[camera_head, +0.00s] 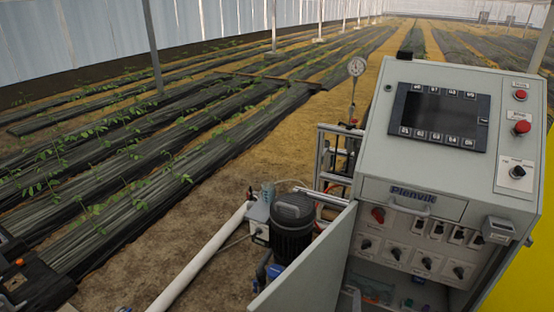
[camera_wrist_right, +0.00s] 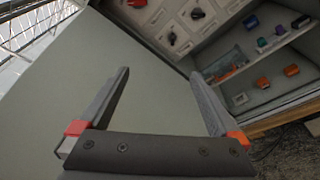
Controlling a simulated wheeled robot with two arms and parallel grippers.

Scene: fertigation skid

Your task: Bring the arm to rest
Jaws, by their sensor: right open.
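My right gripper (camera_wrist_right: 160,76) shows in the right wrist view, its two dark fingers spread wide with nothing between them. Behind the fingers is the plain grey-green open door (camera_wrist_right: 135,105) of the control cabinet; I cannot tell how far off it is. The cabinet (camera_head: 376,75) stands at the right in the head view, with its door (camera_head: 312,262) swung open to the left. My right gripper is not visible in the head view.
The cabinet's lower shelf (camera_wrist_right: 272,104) holds several small coloured parts. A dark pump (camera_head: 294,225) and a white pipe (camera_head: 200,262) stand left of the door. Black-covered plant rows (camera_head: 130,190) fill the left. A dark object (camera_head: 30,285) at the bottom left is unclear.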

